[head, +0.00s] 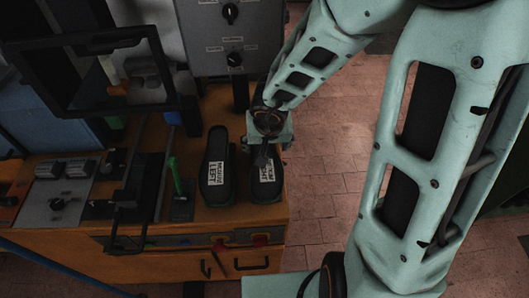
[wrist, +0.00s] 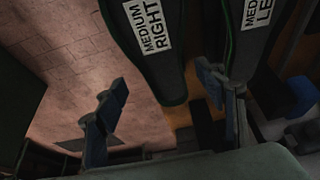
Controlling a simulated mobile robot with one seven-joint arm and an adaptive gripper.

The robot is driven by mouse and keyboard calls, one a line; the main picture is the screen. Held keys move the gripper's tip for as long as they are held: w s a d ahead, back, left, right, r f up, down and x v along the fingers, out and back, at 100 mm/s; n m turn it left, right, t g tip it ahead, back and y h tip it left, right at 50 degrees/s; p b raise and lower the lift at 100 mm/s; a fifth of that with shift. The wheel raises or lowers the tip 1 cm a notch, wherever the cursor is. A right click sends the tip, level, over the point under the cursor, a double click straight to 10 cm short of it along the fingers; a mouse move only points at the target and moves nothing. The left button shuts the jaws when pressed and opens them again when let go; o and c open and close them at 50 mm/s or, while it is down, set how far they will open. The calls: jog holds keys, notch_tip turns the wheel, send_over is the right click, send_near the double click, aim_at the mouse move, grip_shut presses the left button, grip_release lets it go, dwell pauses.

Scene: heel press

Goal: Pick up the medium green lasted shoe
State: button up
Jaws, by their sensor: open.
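Two dark green shoes stand side by side on the wooden bench top. The left one (head: 215,192) has a white label reading MEDIUM LEFT. The right one (head: 266,191) is labelled MEDIUM RIGHT and is partly hidden by my gripper (head: 262,157), which is over its far end. In the wrist view my gripper (wrist: 165,108) is open, its fingers spread with nothing held. The right shoe (wrist: 168,78) shows ahead, between the two finger directions. The left shoe (wrist: 248,48) is to its right. Contact cannot be told.
A green-handled tool (head: 175,172) stands left of the shoes. A grey panel with knobs (head: 232,38) rises behind. The bench's right edge is close to the right shoe; tiled floor (head: 325,190) lies beyond.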

jog(key=b+x, duration=0.2)
jog(key=x, duration=0.2)
jog(key=shift+f, duration=0.2)
jog(key=shift+a+b+x, duration=0.2)
jog(key=shift+b+x, duration=2.25)
jog(key=shift+x, duration=0.65)
jog(key=shift+w+r, duration=0.15)
jog(key=c, duration=1.5)
